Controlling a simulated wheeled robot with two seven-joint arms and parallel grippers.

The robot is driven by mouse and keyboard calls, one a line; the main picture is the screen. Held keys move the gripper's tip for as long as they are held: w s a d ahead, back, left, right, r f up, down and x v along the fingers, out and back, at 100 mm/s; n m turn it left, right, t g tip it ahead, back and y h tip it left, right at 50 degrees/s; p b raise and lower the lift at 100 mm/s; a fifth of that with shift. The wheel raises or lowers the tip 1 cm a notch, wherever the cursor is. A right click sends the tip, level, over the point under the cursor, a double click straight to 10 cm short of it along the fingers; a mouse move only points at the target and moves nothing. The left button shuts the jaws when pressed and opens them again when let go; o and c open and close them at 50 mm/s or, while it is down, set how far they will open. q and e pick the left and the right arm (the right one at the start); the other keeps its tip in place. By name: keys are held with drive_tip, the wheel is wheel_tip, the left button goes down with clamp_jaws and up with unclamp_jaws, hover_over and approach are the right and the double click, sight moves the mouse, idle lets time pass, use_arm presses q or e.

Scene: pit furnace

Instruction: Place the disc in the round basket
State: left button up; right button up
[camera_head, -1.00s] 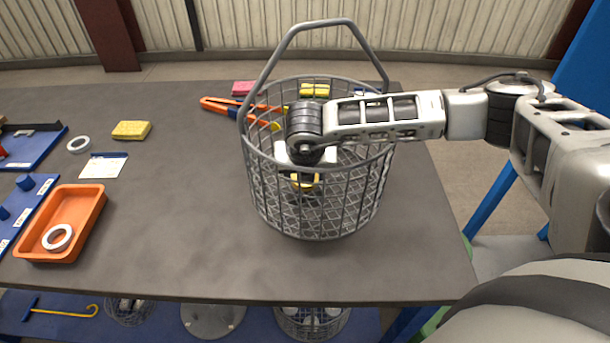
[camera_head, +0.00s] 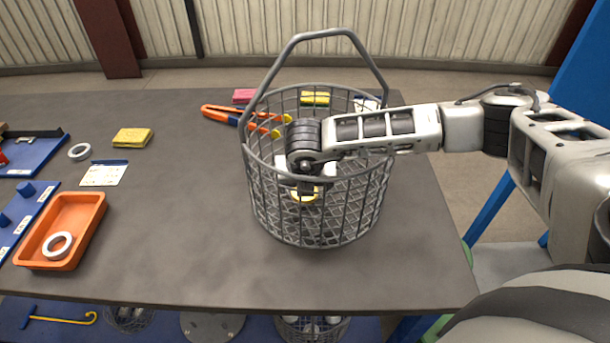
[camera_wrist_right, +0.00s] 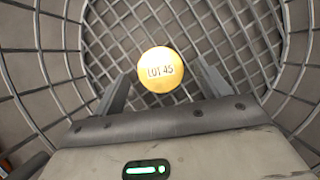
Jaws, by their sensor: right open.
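The round wire basket (camera_head: 318,236) stands on the grey table with its handle raised. My right gripper (camera_head: 303,190) reaches down inside it. The yellow disc (camera_wrist_right: 162,69), marked "LOT 45", shows between the two fingers of my right gripper (camera_wrist_right: 160,80) in the right wrist view. The fingers are open, with a narrow gap visible on each side of the disc. The mesh floor is behind the disc; whether the disc rests on it I cannot tell. In the head view the disc (camera_head: 304,196) shows partly under the gripper. My left gripper is out of view.
Orange tongs (camera_head: 222,114) lie behind the basket, near pink and yellow blocks. An orange tray (camera_head: 88,222) with a white ring stands at the left, beside blue boards. A yellow cloth (camera_head: 132,138) lies farther back. The table between tray and basket is clear.

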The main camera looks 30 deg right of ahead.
drive_tip(key=b+v, duration=0.2)
drive_tip(key=v, duration=0.9)
drive_tip(key=shift+s+r, duration=0.1)
drive_tip(key=shift+r, duration=0.05)
